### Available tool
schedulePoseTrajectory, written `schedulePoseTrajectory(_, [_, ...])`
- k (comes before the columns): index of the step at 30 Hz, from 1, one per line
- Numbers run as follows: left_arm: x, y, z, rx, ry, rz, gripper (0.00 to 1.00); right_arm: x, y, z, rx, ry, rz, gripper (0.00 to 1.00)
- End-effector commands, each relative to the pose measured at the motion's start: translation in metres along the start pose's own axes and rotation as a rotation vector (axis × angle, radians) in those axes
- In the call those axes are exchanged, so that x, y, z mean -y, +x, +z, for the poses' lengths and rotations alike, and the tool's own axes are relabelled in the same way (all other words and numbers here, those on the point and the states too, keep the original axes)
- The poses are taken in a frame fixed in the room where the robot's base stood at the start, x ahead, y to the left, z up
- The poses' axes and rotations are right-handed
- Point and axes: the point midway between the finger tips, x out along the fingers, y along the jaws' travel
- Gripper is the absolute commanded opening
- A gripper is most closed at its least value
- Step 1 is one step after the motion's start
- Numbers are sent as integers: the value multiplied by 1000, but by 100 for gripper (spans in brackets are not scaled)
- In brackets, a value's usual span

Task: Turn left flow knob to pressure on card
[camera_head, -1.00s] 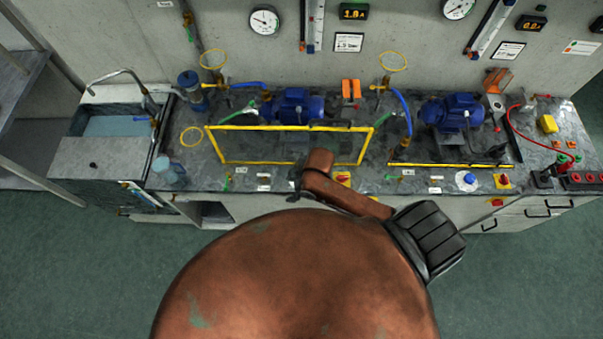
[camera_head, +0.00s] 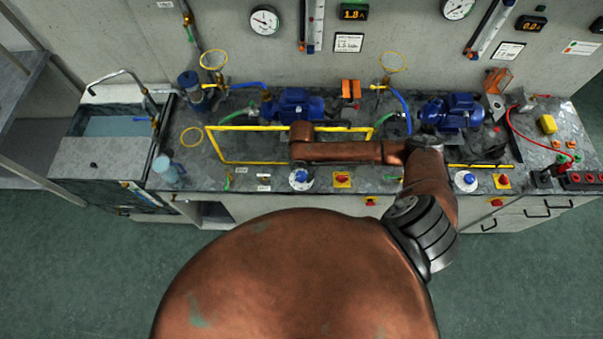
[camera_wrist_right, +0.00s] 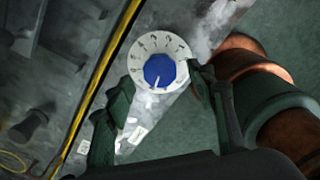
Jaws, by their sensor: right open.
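The left flow knob (camera_head: 301,178) is a blue knob on a white numbered dial at the front of the bench. In the right wrist view the blue knob (camera_wrist_right: 160,71) carries a white pointer line, and the dial (camera_wrist_right: 141,50) around it is partly readable. My right gripper (camera_wrist_right: 157,80) is open, with one finger on either side of the knob; contact cannot be told. In the head view its wrist is just behind the knob. The white card (camera_head: 348,42) on the wall seems to read 1.5 bar. A round pressure gauge (camera_head: 264,20) hangs left of it. My left gripper is not in view.
A yellow-edged clear guard (camera_head: 214,148) stands behind the knob, before the left blue pump (camera_head: 293,105). The right flow knob (camera_head: 466,180) is further right. A sink (camera_head: 110,127) is at left.

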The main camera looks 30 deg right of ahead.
Motion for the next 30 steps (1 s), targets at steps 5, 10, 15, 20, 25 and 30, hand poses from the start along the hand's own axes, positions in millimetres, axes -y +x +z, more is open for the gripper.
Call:
schedulePoseTrajectory(5, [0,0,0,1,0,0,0,0,18,0,0,0,0,51])
schedulePoseTrajectory(10, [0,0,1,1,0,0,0,0,22,0,1,1,0,51])
schedulePoseTrajectory(15, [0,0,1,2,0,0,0,0,22,0,1,0,1,51])
schedulePoseTrajectory(20, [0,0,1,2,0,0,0,0,22,0,1,0,1,40])
schedulePoseTrajectory(25, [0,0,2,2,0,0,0,0,22,0,1,0,1,28])
schedulePoseTrajectory(30, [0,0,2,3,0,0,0,0,22,0,1,0,1,16])
